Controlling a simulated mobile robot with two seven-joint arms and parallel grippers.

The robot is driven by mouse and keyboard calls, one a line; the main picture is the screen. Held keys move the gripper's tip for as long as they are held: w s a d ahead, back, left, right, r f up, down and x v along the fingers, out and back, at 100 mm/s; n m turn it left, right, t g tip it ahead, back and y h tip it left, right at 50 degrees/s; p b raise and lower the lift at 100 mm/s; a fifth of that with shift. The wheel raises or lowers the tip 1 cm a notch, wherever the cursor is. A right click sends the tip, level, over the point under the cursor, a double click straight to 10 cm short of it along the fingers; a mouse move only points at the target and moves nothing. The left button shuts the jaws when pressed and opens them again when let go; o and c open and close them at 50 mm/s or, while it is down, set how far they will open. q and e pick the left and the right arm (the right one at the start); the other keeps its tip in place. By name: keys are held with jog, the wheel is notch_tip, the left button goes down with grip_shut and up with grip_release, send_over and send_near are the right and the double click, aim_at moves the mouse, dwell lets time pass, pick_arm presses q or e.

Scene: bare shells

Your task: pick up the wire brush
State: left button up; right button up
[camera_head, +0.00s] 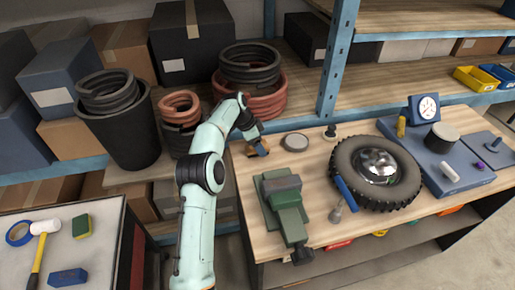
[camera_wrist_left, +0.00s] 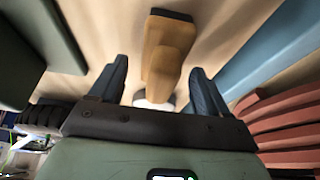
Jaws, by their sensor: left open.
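The wire brush (camera_wrist_left: 168,52) looks like a tan-brown wooden block with a dark end. In the left wrist view it lies on the bench between and ahead of the two fingers of my left gripper (camera_wrist_left: 157,88). The fingers are open and apart from it, with visible gaps on both sides. A pale round part shows at its near end; I cannot tell what it is. In the head view my left gripper (camera_head: 260,149) is over the bench's left back corner and hides most of the brush (camera_head: 250,152). My right gripper is not in view.
A green vise (camera_head: 284,205) stands right of the gripper, with a grey round tin (camera_head: 295,142) behind it. A tyre (camera_head: 376,172) lies farther right. A blue shelf post (camera_head: 337,60) and red coiled hose (camera_head: 262,103) stand behind.

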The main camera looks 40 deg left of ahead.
pick_arm(q)
jog(key=shift+w+d+f, duration=0.1)
jog(key=shift+w+f, duration=0.05)
jog(key=shift+f, duration=0.2)
jog(key=c, duration=1.2)
jog(key=shift+r, duration=0.15)
notch_tip(320, 180, up, 9)
jog(key=shift+f, duration=0.1)
jog(key=shift+r, duration=0.5)
